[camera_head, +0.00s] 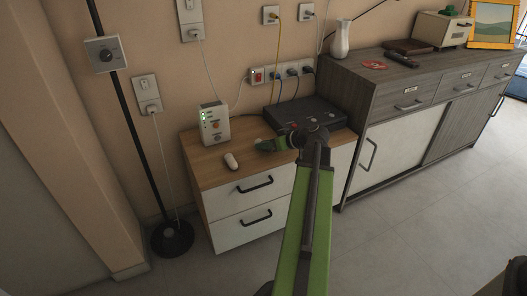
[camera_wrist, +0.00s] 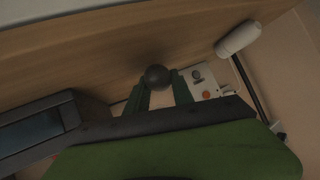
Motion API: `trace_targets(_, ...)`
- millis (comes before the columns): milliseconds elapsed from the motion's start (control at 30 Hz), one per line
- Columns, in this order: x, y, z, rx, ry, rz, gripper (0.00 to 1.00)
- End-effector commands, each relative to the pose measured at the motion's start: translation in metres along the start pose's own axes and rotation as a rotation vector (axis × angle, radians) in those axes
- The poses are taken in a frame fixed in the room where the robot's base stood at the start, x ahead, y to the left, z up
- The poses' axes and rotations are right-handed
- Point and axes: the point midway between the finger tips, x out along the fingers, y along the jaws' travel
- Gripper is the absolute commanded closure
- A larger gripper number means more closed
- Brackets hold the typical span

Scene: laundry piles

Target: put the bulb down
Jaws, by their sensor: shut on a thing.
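My gripper (camera_head: 266,146) is over the wooden top of the low white drawer cabinet (camera_head: 250,205), just left of the black box. In the wrist view its two green fingers (camera_wrist: 158,90) are shut on a dark round thing, which I take to be the bulb (camera_wrist: 157,76). Only its rounded end shows beyond the fingertips; the rest is hidden between them. The wooden top (camera_wrist: 90,62) fills the space behind it. I cannot tell whether the bulb touches the top. In the head view the bulb is too small to make out clearly.
A white box with green lights (camera_head: 214,124) stands at the top's back left. A small white rounded thing (camera_head: 231,161) lies near the front left. A black box (camera_head: 304,116) with cables sits right of my gripper. A grey sideboard (camera_head: 385,95) adjoins on the right.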

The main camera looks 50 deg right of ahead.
Motion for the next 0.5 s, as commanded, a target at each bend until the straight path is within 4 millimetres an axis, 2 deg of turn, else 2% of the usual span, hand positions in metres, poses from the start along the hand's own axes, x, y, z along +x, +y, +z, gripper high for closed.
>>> trace_targets(500, 0.005, 0.003, 0.010, 0.001, 0.000, 0.001, 1.00)
